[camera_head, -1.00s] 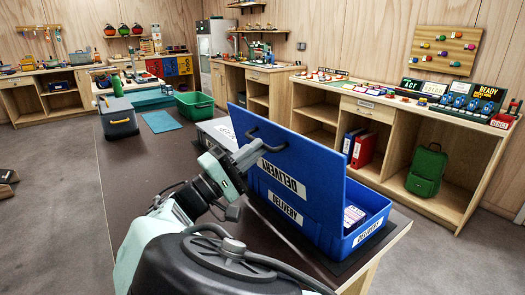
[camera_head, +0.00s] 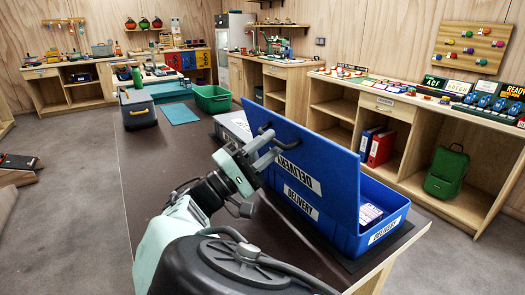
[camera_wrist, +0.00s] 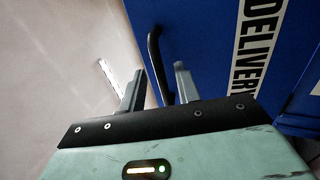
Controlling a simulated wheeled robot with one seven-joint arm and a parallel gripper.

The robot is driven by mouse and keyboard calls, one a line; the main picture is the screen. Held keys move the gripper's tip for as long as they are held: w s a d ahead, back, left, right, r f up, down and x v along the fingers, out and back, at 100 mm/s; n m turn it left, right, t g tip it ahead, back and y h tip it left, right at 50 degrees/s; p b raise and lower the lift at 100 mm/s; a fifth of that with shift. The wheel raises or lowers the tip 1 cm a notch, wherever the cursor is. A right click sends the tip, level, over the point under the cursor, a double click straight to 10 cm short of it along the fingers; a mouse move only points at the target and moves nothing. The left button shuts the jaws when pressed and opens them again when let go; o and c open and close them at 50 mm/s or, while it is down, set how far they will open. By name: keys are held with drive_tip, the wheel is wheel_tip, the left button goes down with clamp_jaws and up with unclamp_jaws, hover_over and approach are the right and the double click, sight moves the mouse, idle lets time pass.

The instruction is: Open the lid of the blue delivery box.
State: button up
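The blue delivery box (camera_head: 385,221) stands at the near right end of the dark table. Its blue lid (camera_head: 325,155) is raised and stands steeply upright, with the box's inside showing behind it. A black handle (camera_head: 289,145) is on the lid's face toward me; it also shows in the wrist view (camera_wrist: 156,55). My gripper (camera_head: 268,150) is at this handle. In the wrist view its two fingers (camera_wrist: 158,88) are apart, with the handle's end between them and gaps visible beside it. The handle does not look clamped.
A small white and purple packet (camera_head: 370,214) lies inside the box. A grey bin (camera_head: 139,112), a blue mat (camera_head: 180,114) and a green crate (camera_head: 212,100) stand farther back on the table (camera_head: 160,165). Shelves with a green backpack (camera_head: 447,170) stand to the right.

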drive_tip(key=b+v, duration=0.3)
drive_tip(key=v, duration=1.4)
drive_tip(key=shift+a+b, duration=0.15)
drive_tip(key=shift+b, duration=0.2)
drive_tip(key=shift+s+f, duration=0.1)
